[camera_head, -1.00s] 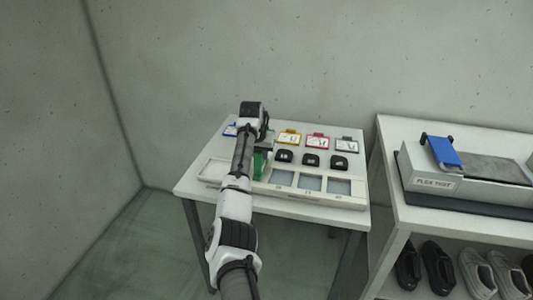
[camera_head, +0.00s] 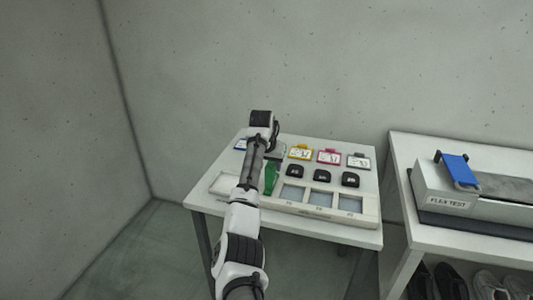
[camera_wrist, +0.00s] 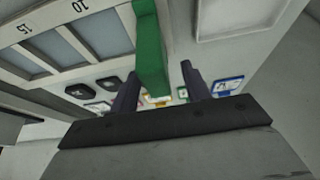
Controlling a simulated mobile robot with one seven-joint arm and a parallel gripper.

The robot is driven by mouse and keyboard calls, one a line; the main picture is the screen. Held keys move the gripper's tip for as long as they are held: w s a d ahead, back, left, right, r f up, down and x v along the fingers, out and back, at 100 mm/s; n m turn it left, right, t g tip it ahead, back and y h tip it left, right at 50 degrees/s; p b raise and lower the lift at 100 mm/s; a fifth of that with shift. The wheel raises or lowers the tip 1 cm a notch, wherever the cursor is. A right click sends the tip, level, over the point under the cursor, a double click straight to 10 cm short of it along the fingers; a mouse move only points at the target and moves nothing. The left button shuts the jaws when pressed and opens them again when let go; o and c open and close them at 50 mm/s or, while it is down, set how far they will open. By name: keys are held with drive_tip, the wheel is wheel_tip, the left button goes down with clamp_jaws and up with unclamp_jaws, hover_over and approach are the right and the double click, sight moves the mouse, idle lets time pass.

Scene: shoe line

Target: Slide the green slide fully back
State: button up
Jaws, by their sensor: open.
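The green slide (camera_head: 270,177) is a long green bar at the left part of the pale framed panel on the small table, partly hidden by my arm in the head view. In the wrist view the green slide (camera_wrist: 149,45) runs down from the top edge, and its near end lies between my two fingers. My gripper (camera_wrist: 160,78) is open, with one dark finger on each side of the bar. The left finger is close to the bar; I cannot tell whether it touches. In the head view my fingers are hidden behind my wrist.
The panel frame (camera_head: 322,216) has several grey windows. Black blocks (camera_head: 322,176) and coloured clip cards (camera_head: 329,157) stand behind it. A white tray (camera_head: 224,184) lies left of the slide. A second table with a flex test unit (camera_head: 447,201) stands at the right.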

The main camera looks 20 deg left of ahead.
drive_tip(key=b+v, duration=0.2)
drive_tip(key=v, duration=0.9)
drive_tip(key=shift+s+r+b, duration=0.25)
drive_tip(key=shift+r+b, duration=0.05)
drive_tip(key=shift+r, duration=0.05)
